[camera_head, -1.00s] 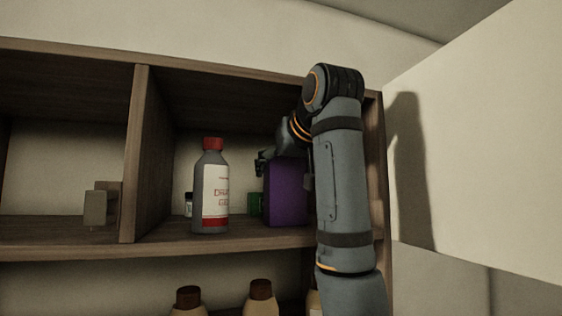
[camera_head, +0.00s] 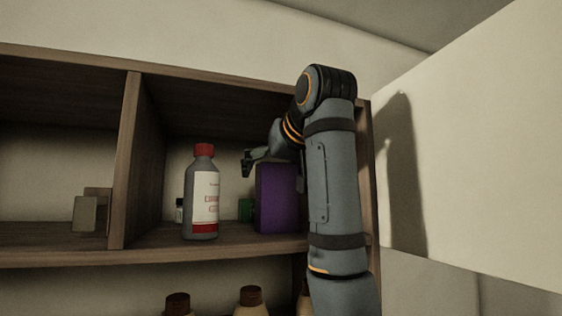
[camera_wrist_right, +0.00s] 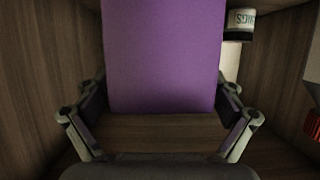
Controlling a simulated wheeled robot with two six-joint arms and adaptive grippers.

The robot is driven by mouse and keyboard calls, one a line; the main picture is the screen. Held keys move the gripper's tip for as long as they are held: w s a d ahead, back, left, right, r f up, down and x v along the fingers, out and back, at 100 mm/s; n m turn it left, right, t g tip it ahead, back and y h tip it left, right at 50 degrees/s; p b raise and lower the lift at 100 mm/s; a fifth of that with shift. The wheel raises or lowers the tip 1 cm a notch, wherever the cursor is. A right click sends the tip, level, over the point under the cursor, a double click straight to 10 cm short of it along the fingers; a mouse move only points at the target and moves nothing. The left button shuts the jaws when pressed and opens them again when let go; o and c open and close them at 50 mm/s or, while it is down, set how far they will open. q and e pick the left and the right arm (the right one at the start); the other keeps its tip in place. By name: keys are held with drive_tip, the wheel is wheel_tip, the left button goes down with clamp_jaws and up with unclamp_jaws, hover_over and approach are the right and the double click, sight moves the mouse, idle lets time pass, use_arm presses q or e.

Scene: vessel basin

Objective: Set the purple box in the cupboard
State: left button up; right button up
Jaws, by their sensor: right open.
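The purple box (camera_head: 277,200) stands upright on the cupboard's upper shelf (camera_head: 215,246), in the right compartment. In the right wrist view the purple box (camera_wrist_right: 163,55) fills the upper middle. My right gripper (camera_head: 255,160) is at the box's top in the head view, one finger showing beyond its upper left edge. In the wrist view the right gripper (camera_wrist_right: 160,118) is open, a finger on each side of the box's near edge, with gaps visible. My forearm hides the box's right surroundings. My left gripper is not in view.
A grey bottle with a red cap (camera_head: 203,190) stands left of the box. A small green item (camera_head: 246,209) is behind, between them. A wooden divider (camera_head: 130,160) bounds the compartment on the left. Brown-capped bottles (camera_head: 251,297) stand on the shelf below.

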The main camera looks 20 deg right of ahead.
drive_tip(key=b+v, duration=0.2)
drive_tip(key=f+b+v, duration=0.1)
drive_tip(key=b+v, duration=0.2)
drive_tip(key=shift+s, duration=0.25)
drive_tip(key=b, duration=0.2)
approach(282, 166)
drive_tip(key=w, duration=0.3)
drive_tip(key=shift+a, duration=0.15)
drive_tip(key=shift+w, duration=0.1)
